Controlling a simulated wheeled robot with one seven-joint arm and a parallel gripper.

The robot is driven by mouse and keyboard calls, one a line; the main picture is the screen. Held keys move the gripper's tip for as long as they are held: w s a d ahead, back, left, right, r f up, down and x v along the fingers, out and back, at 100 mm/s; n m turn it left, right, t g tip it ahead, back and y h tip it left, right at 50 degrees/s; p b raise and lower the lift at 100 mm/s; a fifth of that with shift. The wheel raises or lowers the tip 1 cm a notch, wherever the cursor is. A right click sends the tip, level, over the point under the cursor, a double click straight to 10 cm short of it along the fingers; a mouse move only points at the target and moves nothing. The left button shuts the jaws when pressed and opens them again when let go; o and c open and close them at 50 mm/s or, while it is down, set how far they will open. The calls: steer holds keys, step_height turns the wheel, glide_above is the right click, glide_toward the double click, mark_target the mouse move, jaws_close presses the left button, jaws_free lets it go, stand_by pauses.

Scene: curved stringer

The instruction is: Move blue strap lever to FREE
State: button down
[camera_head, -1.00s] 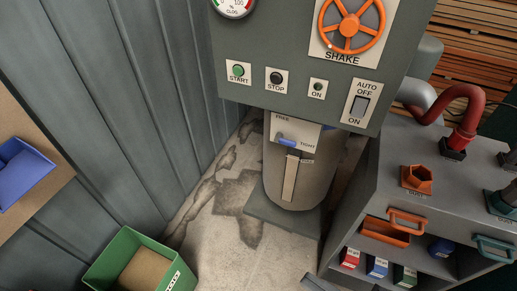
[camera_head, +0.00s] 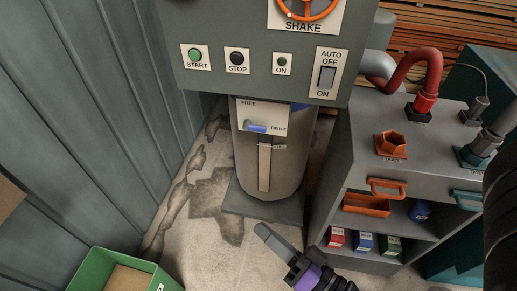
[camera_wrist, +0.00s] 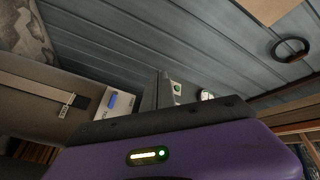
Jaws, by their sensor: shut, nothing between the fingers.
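The blue strap lever (camera_head: 257,128) sits on a pale plate (camera_head: 262,112) marked FREE at upper left and TIGHT at right. It lies roughly horizontal, its right end by the TIGHT label. The plate is on the front of a grey drum (camera_head: 239,170), above a vertical strap (camera_head: 264,168). The lever also shows in the wrist view (camera_wrist: 112,100). My gripper (camera_head: 262,234) is shut and empty, in front of and below the drum, apart from the lever.
A grey control panel (camera_head: 215,80) with buttons and an AUTO/OFF/ON switch overhangs the drum. A grey shelf unit (camera_head: 365,140) with hoses and bins stands at right. A green bin (camera_head: 95,262) is at lower left. A corrugated wall (camera_head: 80,110) closes the left. Floor shows between.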

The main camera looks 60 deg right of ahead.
mark_target(255, 126)
steer(key=w+d+f+n+g+h+b, duration=0.5)
steer(key=w+d+f+n+h, duration=0.3)
steer(key=n, duration=0.9)
steer(key=w+d+f+n+g+h+b, duration=0.5)
steer(key=w+d+f+n+g+h, duration=0.2)
steer(key=d+n, duration=0.6)
steer(key=w+f+n+h, duration=0.1)
steer(key=w+n, duration=0.1)
steer(key=n, duration=0.2)
steer(key=shift+d+b, duration=0.2)
steer(key=shift+b, duration=0.2)
steer(key=w+d+r+p, duration=0.1)
steer(key=w+d+r, duration=0.2)
steer(key=d+r, duration=0.3)
steer(key=d, duration=0.3)
steer(key=shift+w+r+p, duration=0.15)
steer(key=shift+p, duration=0.2)
